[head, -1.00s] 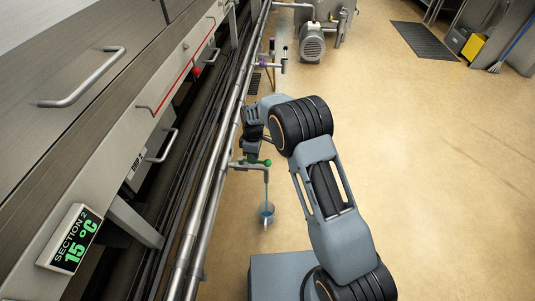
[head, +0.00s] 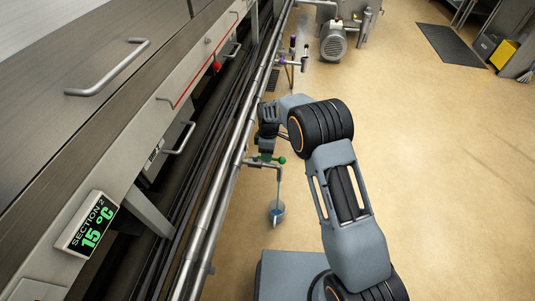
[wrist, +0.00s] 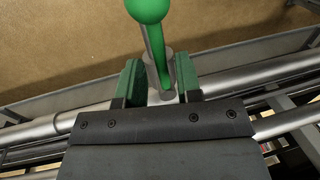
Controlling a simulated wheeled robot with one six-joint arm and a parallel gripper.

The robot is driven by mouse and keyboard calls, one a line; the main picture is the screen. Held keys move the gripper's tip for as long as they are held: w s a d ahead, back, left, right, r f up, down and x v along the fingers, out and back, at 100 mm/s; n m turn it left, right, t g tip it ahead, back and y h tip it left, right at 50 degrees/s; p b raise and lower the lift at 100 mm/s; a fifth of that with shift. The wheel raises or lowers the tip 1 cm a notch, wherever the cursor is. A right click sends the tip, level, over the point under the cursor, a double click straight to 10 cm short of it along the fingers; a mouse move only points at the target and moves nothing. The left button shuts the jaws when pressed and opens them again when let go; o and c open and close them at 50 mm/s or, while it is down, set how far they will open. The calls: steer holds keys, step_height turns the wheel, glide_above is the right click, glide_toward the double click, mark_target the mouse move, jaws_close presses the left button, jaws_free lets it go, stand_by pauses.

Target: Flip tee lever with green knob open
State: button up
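The green knob (head: 282,160) shows beside the pipe tee in the head view, on a short outlet off the long steel pipes. In the wrist view the knob (wrist: 147,8) is a round green ball at the top edge, on a green lever (wrist: 156,45) that runs down to a grey metal fitting. My gripper (wrist: 157,80) is open, with one green finger on each side of the lever's lower part and a gap visible on both sides. In the head view, my wrist hides part of the tee and the fingers are hard to make out.
Long steel pipes (head: 214,185) run along the machine's side. Another tee with purple parts (head: 292,55) is farther back.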

mark_target(275, 159)
steer(key=shift+o, duration=0.4)
step_height(275, 159, up, 14)
steer(key=w+p, duration=0.2)
steer(key=p, duration=0.1)
steer(key=shift+w+d+f, duration=0.15)
steer(key=shift+w+f, duration=0.1)
steer(key=shift+w, duration=0.05)
stand_by(0.3)
steer(key=s+d+r+m+t+p, duration=0.2)
steer(key=s+d+r+m+p, duration=0.3)
steer(key=r, duration=0.6)
steer(key=s+d+r+m+t+p, duration=0.2)
steer(key=s+d+r+m+p, duration=0.4)
steer(key=s, duration=0.6)
steer(key=s+d+r+m+t+p, duration=0.1)
steer(key=s+d+r+m+p, duration=0.4)
steer(key=r, duration=1)
steer(key=s+d+p, duration=0.3)
steer(key=p, duration=0.2)
steer(key=shift+s+d+r+m+t, duration=0.15)
steer(key=shift+d+r+m+t, duration=0.15)
steer(key=shift+d+m+t, duration=0.1)
